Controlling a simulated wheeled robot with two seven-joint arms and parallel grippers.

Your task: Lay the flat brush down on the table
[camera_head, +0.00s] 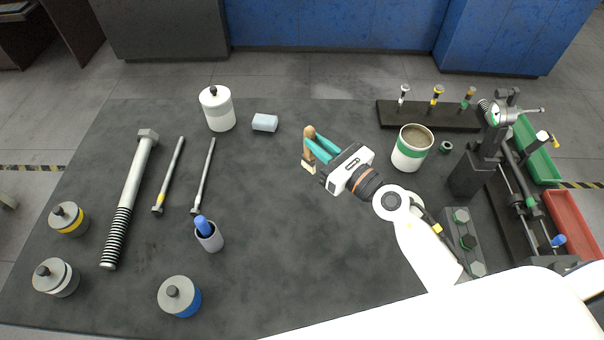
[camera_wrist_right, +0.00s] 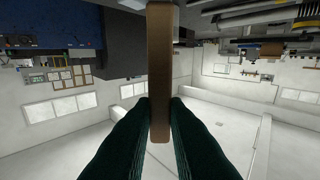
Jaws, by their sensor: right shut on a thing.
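The flat brush (camera_head: 309,134) has a tan wooden handle and a pale lower end. It is in my right gripper (camera_head: 319,148), whose teal fingers are shut on the handle. In the head view the brush looks roughly upright, pale end down; I cannot tell whether that end touches the table. In the right wrist view the brown handle (camera_wrist_right: 160,70) stands between the two dark green fingers (camera_wrist_right: 160,118). The dark table (camera_head: 290,230) lies below, with bare surface around the brush. My left gripper is not in view.
A white can with a green band (camera_head: 411,148) stands right of my right gripper. A blue-handled item sits in a grey cup (camera_head: 209,236). The table's middle is clear.

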